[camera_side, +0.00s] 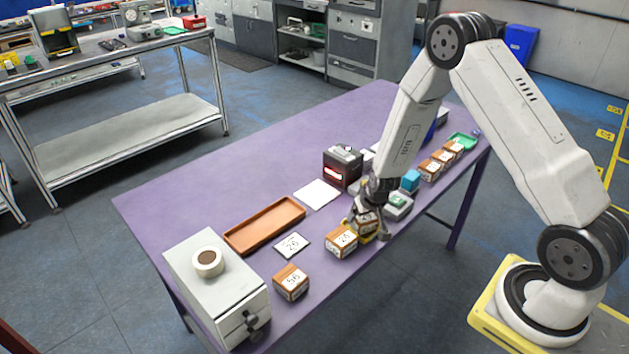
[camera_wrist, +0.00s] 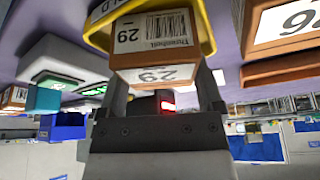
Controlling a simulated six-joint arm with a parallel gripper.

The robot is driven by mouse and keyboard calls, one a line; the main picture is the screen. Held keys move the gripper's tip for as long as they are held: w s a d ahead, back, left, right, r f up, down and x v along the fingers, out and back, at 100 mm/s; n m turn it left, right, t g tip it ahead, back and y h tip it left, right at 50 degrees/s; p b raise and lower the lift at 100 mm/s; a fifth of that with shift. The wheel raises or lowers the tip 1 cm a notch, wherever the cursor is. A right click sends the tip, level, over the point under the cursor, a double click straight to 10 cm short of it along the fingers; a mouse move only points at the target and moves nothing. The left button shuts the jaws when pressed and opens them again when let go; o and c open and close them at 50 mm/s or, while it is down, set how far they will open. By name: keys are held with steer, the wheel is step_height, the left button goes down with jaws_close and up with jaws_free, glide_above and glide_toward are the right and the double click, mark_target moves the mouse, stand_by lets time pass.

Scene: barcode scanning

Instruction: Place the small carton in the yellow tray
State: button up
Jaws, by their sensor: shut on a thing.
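A small brown carton with a white label reading 29 (camera_wrist: 152,76) is between the fingers of my gripper (camera_wrist: 162,95), which is shut on it. In the side view, my gripper (camera_side: 368,208) points down at the table's front edge, with the carton (camera_side: 367,223) under it. The yellow tray (camera_side: 378,236) is directly around and below the carton. In the wrist view, the tray's yellow rim (camera_wrist: 207,30) curves around the carton's far end. I cannot tell whether the carton touches the tray floor.
A labelled carton (camera_side: 341,241) stands close left of the yellow tray. A grey scale-like device (camera_side: 398,206) and blue cube (camera_side: 411,180) stand right. A dark scanner (camera_side: 342,170) is behind. An empty orange-brown tray (camera_side: 240,243) lies left. The purple table's (camera_side: 190,195) back left is clear.

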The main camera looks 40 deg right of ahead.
mark_target(368, 221)
steer(key=shift+f, duration=0.15)
steer(key=o, duration=1.1)
steer(key=shift+o, duration=0.2)
steer(key=shift+v, duration=3.85)
